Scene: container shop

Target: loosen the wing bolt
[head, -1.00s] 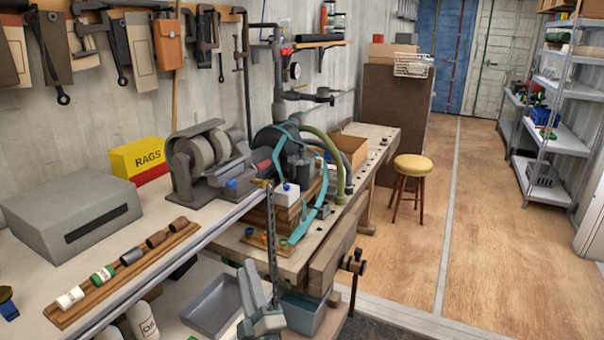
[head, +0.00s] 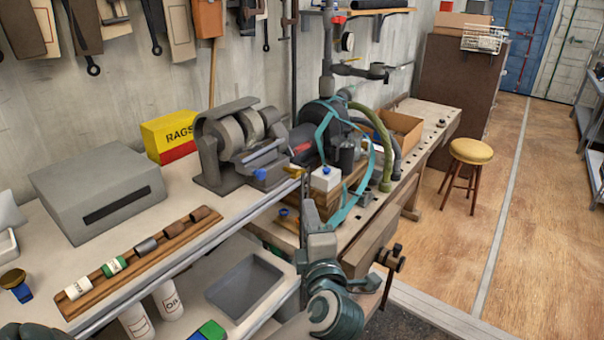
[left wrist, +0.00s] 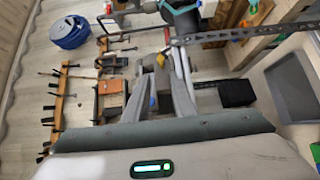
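No wing bolt can be picked out with certainty. A small blue winged piece (head: 260,173) sits at the front of the grey bench grinder (head: 240,145). A second blue knob (head: 326,170) sits on a white block (head: 325,181) at the workbench.
A grey box (head: 97,195), a yellow RAGS box (head: 170,137) and a wooden rack of small cylinders (head: 135,262) stand on the left table. A grey bin (head: 243,288) sits below. A stool (head: 470,155) stands on the open floor at right.

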